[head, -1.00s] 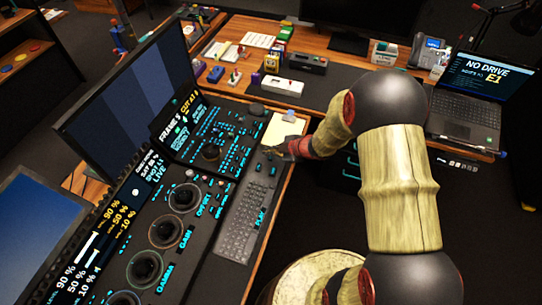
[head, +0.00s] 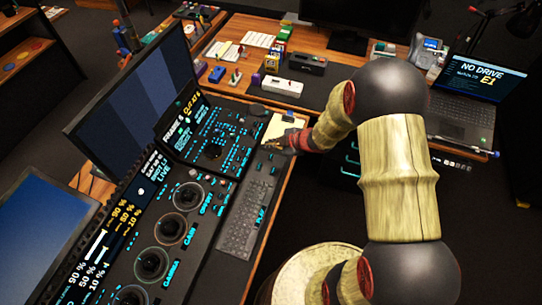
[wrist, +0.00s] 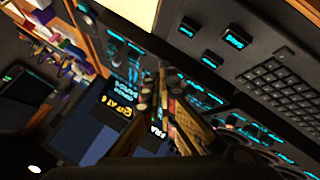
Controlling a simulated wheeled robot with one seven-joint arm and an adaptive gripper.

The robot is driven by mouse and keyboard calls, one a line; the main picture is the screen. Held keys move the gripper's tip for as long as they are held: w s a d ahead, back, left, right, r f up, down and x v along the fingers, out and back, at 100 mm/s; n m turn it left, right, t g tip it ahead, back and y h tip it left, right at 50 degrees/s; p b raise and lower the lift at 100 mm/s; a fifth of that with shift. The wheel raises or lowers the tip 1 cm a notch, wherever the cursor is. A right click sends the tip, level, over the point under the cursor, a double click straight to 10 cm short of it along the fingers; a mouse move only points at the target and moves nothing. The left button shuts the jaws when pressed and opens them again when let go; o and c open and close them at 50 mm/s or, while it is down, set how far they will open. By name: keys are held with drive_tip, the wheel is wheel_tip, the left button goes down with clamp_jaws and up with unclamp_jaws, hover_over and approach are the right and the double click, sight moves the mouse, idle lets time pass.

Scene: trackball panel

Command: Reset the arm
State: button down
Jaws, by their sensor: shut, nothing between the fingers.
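My arm, in pale wood-like and dark round segments, reaches across the right half of the head view. My gripper (head: 277,143) is at the desk's right edge, above the upper end of the keyboard and beside a pale notepad. In the wrist view my gripper (wrist: 163,75) is shut with nothing in it, pointing over the panel. The trackball panel (head: 208,205) lies to the left with its row of round trackballs and lit cyan labels. The keyboard (head: 245,220) lies between the panel and the desk edge. It also shows in the wrist view (wrist: 280,85).
Dark monitors (head: 140,95) stand along the left. A laptop (head: 465,105) reading "NO DRIVE" sits at the back right. The notepad (head: 283,126) lies near my gripper. Dark floor is open at lower right.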

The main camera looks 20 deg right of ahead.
idle(0.4)
drive_tip(key=d+f+m+h, duration=0.1)
drive_tip(key=d, duration=0.1)
drive_tip(key=s+d+f+m+h, duration=0.1)
drive_tip(key=d, duration=0.1)
drive_tip(key=s+d+f+m+g+h, duration=0.1)
drive_tip(key=d, duration=0.1)
drive_tip(key=shift+s+f, duration=0.15)
drive_tip(key=shift+f, duration=0.25)
drive_tip(key=s+d+r+m+g+h, duration=0.3)
drive_tip(key=s+d+r+m+h, duration=0.2)
drive_tip(key=s+d+r+m, duration=0.55)
drive_tip(key=s+a+r+m+y, duration=0.1)
drive_tip(key=s+a+r, duration=0.4)
drive_tip(key=r, duration=0.3)
drive_tip(key=s+a+r+t, duration=0.1)
drive_tip(key=s+a+r, duration=0.4)
drive_tip(key=r, duration=0.4)
drive_tip(key=s+a+r+m+t+y, duration=0.1)
drive_tip(key=s+a+r, duration=0.5)
drive_tip(key=r, duration=0.3)
drive_tip(key=shift+s+r+m+y, duration=0.15)
drive_tip(key=shift+s+m+y, duration=0.15)
drive_tip(key=shift+m, duration=0.05)
